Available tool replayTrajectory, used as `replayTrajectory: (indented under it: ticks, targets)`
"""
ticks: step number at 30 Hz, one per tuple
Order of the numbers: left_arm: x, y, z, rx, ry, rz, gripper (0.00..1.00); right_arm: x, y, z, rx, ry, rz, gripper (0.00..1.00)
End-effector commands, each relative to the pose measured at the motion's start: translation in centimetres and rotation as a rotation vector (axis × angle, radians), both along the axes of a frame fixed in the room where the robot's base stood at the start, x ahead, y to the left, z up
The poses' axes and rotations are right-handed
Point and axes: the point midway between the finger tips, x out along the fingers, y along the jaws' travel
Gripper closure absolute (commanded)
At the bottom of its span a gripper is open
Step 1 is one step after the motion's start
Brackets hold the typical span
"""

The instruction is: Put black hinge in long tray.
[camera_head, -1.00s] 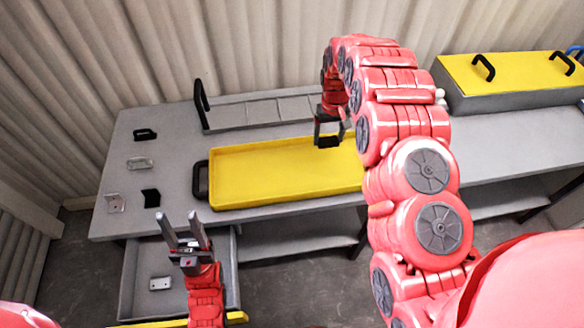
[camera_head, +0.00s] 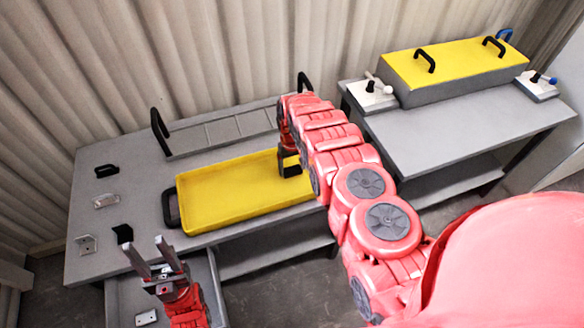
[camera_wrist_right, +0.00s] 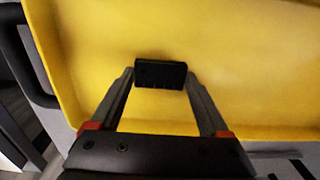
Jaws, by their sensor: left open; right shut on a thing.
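A small black hinge (camera_wrist_right: 160,74) is held between the fingertips of my right gripper (camera_wrist_right: 160,80) in the right wrist view. In the head view my right gripper (camera_head: 290,170) is over the right part of the yellow tray (camera_head: 205,219), partly hidden by my arm. The yellow tray has a black handle on its left end, and its floor fills most of the right wrist view (camera_wrist_right: 250,60). I cannot tell how far the hinge is above the tray floor. My left gripper (camera_head: 147,250) is open and empty near the table's front left edge.
A grey divided tray (camera_head: 195,139) with black handles stands behind the yellow one. Black pieces (camera_head: 106,171) (camera_head: 122,233) and metal brackets (camera_head: 105,200) (camera_head: 86,245) lie on the left. An open drawer (camera_head: 120,295) is below; a yellow-lidded box (camera_head: 455,64) is right.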

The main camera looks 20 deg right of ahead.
Motion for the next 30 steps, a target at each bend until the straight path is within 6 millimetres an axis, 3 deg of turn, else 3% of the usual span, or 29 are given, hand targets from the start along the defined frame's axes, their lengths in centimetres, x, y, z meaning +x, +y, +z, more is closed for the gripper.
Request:
replayTrajectory:
  ticks: [3,16,17,18,20,30]
  targets:
    - [0.0,0.0,0.3,0.0,0.0,0.0,0.5,0.0,0.0,-1.0,0.0,-0.003,0.0,0.98]
    - [0.0,0.0,-0.2,0.0,0.0,0.0,0.5,-0.1,0.0,-1.7,0.001,-0.001,0.0,0.98]
    - [0.0,0.0,0.0,0.0,0.0,0.0,0.5,-0.1,0.0,-1.6,0.001,0.0,0.0,0.15]
    - [0.0,0.0,0.0,0.0,0.0,0.0,0.5,-0.1,0.0,-1.5,0.001,0.0,0.0,0.08]
    - [0.0,0.0,0.0,0.0,0.0,0.0,0.5,-0.1,0.0,-1.5,0.001,0.0,0.0,0.0]
    - [0.0,0.0,0.2,0.0,0.0,0.0,0.5,0.0,0.0,-1.0,0.0,-0.002,0.0,0.0]
